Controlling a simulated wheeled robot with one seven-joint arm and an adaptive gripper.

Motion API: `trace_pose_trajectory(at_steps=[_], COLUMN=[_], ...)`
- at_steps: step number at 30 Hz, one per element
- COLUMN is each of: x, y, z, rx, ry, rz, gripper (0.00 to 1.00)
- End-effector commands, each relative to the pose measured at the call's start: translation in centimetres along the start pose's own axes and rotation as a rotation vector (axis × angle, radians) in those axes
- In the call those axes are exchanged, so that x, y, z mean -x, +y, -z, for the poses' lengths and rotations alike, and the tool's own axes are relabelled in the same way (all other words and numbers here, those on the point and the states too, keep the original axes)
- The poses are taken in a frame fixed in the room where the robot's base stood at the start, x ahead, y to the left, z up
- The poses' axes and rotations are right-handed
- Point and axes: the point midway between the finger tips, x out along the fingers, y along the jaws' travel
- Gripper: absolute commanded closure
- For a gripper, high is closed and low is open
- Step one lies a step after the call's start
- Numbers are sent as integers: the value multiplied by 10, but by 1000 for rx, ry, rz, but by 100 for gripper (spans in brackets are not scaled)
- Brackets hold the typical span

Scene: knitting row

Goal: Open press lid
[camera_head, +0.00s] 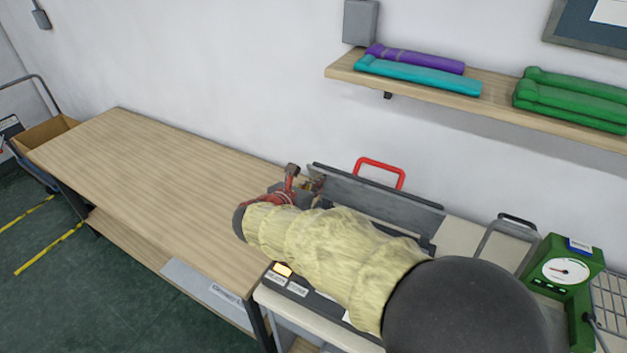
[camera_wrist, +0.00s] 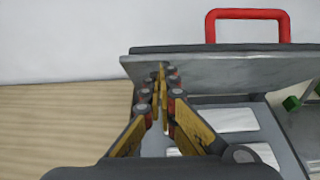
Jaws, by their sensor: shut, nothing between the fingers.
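The press lid (camera_head: 375,192) is a grey plate with a red handle (camera_head: 380,162). It stands raised and tilted back at the rear of the press, with the handle at its top edge. In the wrist view, the lid's grey face (camera_wrist: 235,75) and the red handle (camera_wrist: 248,16) show. Below it lies the open press bed (camera_wrist: 270,125) with pale patches on it. My gripper (camera_wrist: 162,75) is shut and empty, at the left part of the lid. I cannot tell whether its tips touch it. In the head view, my arm hides much of the press and my gripper (camera_head: 300,183) shows by the lid's left end.
A bare wooden table (camera_head: 150,175) lies to the left. A green dial scale (camera_head: 567,270) stands at the right. A shelf (camera_head: 490,97) above holds rolled purple, teal and green fabric. A grey-framed handle (camera_head: 510,235) rises between press and scale.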

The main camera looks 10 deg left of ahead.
Motion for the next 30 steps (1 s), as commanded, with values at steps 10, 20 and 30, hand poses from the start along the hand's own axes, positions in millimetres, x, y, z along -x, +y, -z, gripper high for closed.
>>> trace_pose_trajectory(at_steps=[10, 20, 30], x=[-19, -41, -68], y=[-1, -1, -1], z=[-37, -60, -80], rx=[1, 1, -3], ry=[143, 276, 412], rz=[4, 3, 3], gripper=[100, 100, 100])
